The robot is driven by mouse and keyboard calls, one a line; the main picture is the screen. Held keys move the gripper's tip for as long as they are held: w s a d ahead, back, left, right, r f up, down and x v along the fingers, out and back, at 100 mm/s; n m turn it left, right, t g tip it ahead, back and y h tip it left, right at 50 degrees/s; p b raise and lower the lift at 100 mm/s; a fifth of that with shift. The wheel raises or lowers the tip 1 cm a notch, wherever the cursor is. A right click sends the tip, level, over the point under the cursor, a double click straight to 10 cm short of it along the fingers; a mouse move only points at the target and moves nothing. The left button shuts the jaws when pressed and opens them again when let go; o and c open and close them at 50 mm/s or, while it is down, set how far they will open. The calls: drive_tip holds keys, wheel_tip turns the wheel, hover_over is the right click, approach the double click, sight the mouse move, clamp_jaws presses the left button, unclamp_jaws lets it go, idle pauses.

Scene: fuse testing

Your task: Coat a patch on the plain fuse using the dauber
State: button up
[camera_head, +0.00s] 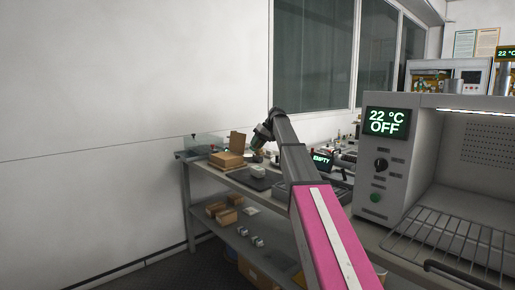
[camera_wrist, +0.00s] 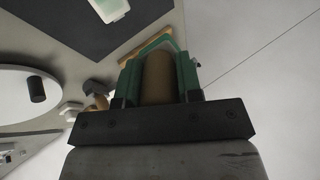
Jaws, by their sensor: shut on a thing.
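My gripper (camera_head: 262,138) is at the end of my pink and grey arm, over the far bench. In the wrist view its green fingers (camera_wrist: 160,75) are shut on a brown rounded cylinder (camera_wrist: 158,78). I cannot tell whether this is the dauber, since its far end is hidden. A small black cylinder (camera_wrist: 37,90) is at a white disc (camera_wrist: 15,82) on the left of the wrist view. I cannot make out which thing is the plain fuse.
A dark mat (camera_wrist: 75,30) bears a pale green-edged item (camera_wrist: 110,8). A cardboard box (camera_head: 227,160) stands on the bench (camera_head: 222,172) left of my gripper. A display reading EMPTY (camera_head: 322,160) is to the right. A large oven (camera_head: 400,165) reads 22 °C OFF. Boxes lie on the lower shelf.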

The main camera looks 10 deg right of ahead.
drive_tip(key=shift+w, duration=0.1)
idle(0.3)
drive_tip(key=shift+w+d+f+g, duration=0.15)
drive_tip(key=shift+w+g, duration=0.25)
drive_tip(key=shift+w, duration=0.2)
drive_tip(key=shift+w+d+f+g, duration=0.2)
drive_tip(key=shift+w+f+g, duration=0.1)
drive_tip(key=shift+w+g, duration=0.2)
